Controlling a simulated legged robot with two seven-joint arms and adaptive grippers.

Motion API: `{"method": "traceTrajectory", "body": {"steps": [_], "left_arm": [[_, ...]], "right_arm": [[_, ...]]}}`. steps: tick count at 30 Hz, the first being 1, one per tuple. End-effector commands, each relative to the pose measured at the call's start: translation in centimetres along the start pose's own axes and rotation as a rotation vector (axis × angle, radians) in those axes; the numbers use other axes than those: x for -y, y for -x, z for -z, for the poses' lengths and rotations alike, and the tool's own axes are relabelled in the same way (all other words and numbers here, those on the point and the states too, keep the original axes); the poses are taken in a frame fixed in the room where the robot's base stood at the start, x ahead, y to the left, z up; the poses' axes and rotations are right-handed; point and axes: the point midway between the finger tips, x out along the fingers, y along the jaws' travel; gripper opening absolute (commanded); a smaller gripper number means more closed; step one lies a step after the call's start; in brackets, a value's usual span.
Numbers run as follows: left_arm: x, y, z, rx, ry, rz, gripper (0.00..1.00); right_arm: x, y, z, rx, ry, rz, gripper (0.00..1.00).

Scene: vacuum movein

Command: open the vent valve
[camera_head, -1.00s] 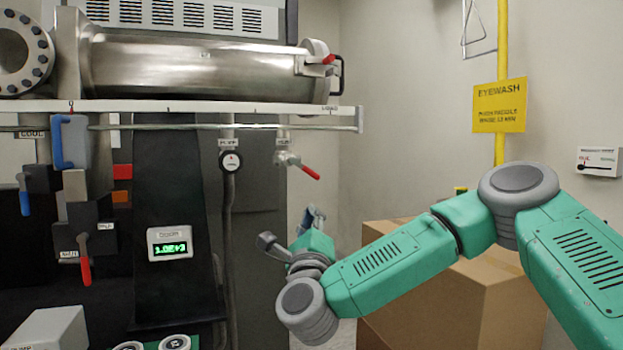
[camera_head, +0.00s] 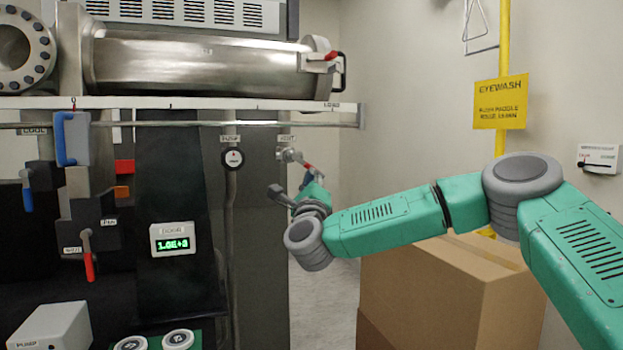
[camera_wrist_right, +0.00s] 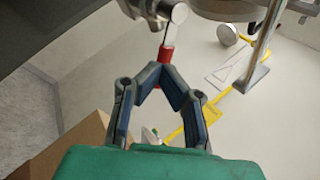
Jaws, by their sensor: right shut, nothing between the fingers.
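The vent valve (camera_head: 289,155) is a small metal valve under the shelf, below a label that seems to read VENT. Its red lever (camera_head: 308,166) points down and to the right, partly hidden by my right gripper (camera_head: 309,177). In the right wrist view the metal valve body (camera_wrist_right: 160,12) is at the top. Its red lever (camera_wrist_right: 166,53) ends at the closed fingertips of my right gripper (camera_wrist_right: 161,68). The fingers meet with nothing between them. I cannot tell whether they touch the lever. My left gripper is not in view.
A cardboard box (camera_head: 430,290) stands below my right arm. The metal rail (camera_head: 200,124) and shelf edge run above. A yellow eyewash sign (camera_head: 500,103) and pole stand at the right.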

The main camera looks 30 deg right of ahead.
Motion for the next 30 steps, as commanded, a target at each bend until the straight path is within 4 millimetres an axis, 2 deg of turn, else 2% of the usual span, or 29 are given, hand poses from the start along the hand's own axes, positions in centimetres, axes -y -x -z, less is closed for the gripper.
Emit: {"method": "traceTrajectory", "body": {"steps": [30], "left_arm": [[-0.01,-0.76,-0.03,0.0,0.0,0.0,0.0]], "right_arm": [[0.98,-0.62,0.4,0.101,0.153,0.003,0.0]]}}
